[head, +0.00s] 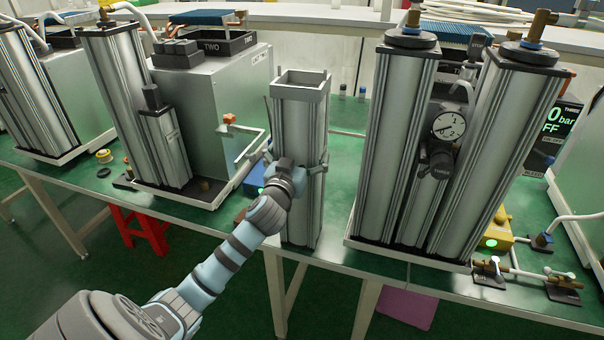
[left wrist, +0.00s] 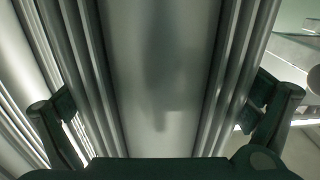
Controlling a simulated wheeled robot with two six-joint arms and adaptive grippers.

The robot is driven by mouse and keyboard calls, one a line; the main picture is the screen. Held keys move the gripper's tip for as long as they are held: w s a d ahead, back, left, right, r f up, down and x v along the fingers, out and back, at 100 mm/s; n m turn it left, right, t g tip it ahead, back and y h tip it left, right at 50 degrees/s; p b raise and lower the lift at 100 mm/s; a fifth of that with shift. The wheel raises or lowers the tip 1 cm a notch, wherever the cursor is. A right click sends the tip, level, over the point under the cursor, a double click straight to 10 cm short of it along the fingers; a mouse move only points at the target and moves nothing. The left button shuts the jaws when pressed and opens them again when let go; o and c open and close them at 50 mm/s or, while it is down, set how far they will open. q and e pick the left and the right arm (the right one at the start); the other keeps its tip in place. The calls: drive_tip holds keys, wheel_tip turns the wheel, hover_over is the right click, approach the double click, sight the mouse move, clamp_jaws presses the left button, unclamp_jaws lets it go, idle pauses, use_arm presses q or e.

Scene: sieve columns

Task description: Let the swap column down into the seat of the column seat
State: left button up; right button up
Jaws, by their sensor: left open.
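A tall silver ribbed column (head: 298,135), which I take to be the swap column, stands upright at the middle of the head view. A square open-topped metal rim (head: 301,80) surrounds its top; I cannot tell whether that rim belongs to the column or to the column seat. The seat's inside is not visible. My left gripper (head: 292,163) is at the column's near face, about mid-height, with a finger on each side. In the left wrist view the column (left wrist: 160,80) fills the space between the open fingers. Contact is unclear. My right gripper is not in view.
A large twin-column unit (head: 405,150) with a gauge (head: 448,125) stands close on the right. Unit TWO, with its grey cabinet (head: 215,100) and tall column (head: 118,80), stands to the left. The green bench's front edge runs just before the column.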

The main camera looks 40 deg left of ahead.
use_arm(q)
drive_tip(key=shift+w+a+f, duration=0.1)
drive_tip(key=shift+w+a, duration=0.05)
drive_tip(key=shift+w, duration=0.2)
drive_tip(key=shift+s, duration=0.15)
drive_tip(key=c, duration=1.7)
